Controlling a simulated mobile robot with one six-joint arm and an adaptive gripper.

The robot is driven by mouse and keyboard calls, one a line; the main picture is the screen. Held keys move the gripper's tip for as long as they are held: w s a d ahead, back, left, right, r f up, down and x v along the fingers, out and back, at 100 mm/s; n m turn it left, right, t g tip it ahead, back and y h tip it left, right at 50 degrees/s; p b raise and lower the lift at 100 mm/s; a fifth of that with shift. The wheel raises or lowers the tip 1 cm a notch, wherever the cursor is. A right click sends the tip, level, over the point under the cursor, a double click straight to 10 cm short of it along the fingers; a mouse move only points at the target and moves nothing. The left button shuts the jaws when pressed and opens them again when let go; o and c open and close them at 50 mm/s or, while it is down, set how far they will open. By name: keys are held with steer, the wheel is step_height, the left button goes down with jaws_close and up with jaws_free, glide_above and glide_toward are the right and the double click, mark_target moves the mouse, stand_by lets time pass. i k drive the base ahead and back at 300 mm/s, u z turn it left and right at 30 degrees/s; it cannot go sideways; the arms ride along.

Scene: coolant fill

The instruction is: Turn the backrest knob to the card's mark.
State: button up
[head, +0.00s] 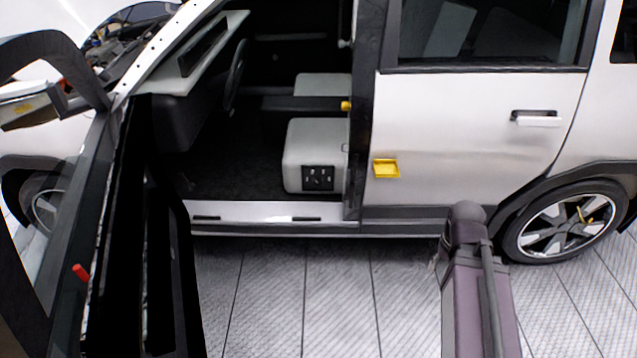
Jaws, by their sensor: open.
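The car's front seat (312,150) shows as a grey cushion through the open front doorway; its backrest is mostly hidden behind the door pillar. A dark square panel (318,178) with small white marks is on the cushion's near side; I cannot tell whether it is the card. A small yellow piece (346,105) shows at the pillar's edge above the cushion; I cannot tell whether it is the backrest knob. My gripper is not in view. Part of my own arm shows at the lower right, in front of the rear door and floor.
The open front door (120,230) fills the left side, with a red piece (80,271) on it. The sill (265,213) edges the doorway. The tiled floor (310,295) in front is clear.

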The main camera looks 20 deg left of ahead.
mark_target(317, 180)
steer(key=z, duration=0.05)
steer(key=i, duration=0.9)
steer(key=u, duration=0.05)
